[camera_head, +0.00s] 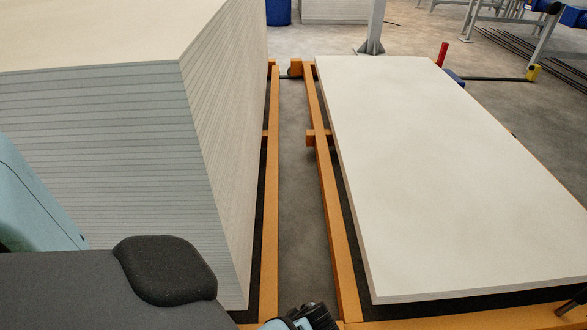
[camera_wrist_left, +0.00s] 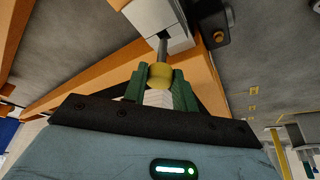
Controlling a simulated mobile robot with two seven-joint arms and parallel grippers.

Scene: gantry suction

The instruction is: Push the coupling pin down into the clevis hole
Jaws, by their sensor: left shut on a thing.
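In the left wrist view, the coupling pin has a yellow round knob (camera_wrist_left: 160,75) and a short grey shaft (camera_wrist_left: 163,47). My left gripper (camera_wrist_left: 159,80) is shut on the knob with its green fingers on either side. The shaft runs from the knob to a pale grey block (camera_wrist_left: 155,18) with a dark gap, which looks like the clevis. The shaft's far end is hidden at the block, so I cannot tell how deep it sits. The pin and clevis cannot be made out in the head view. My right gripper is not in view.
A tall stack of grey boards (camera_head: 215,120) stands at left. A pale board (camera_head: 440,150) lies on an orange frame (camera_head: 335,235) at right. Bare floor (camera_head: 298,180) lies between them. A black bracket (camera_wrist_left: 214,28) is close beside the block in the wrist view.

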